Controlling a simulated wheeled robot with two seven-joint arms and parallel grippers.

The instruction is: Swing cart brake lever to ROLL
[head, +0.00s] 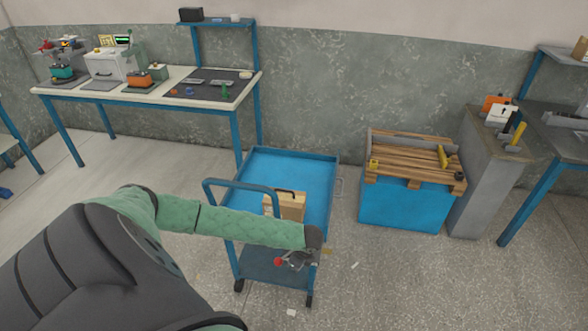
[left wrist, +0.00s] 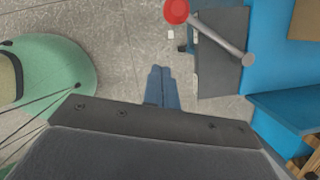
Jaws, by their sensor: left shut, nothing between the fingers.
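The blue cart (head: 333,185) stands in the middle of the head view with a brown box (head: 290,205) on its upper tray. The brake lever (left wrist: 218,40) is a grey rod with a red knob (left wrist: 177,10) at its end. The red knob (head: 278,262) also shows low at the cart's near side in the head view. My left gripper (left wrist: 161,70) is shut and empty, apart from the lever, with the knob beyond its fingertips in the wrist view. In the head view my left forearm crosses the cart and hides part of it. No ROLL marking is readable.
A workbench (head: 190,73) with equipment stands at the back left. A blue crate (head: 400,205) topped with wooden slats and a grey pillar (head: 475,190) stand to the right. The floor (head: 390,280) right of the cart is mostly clear.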

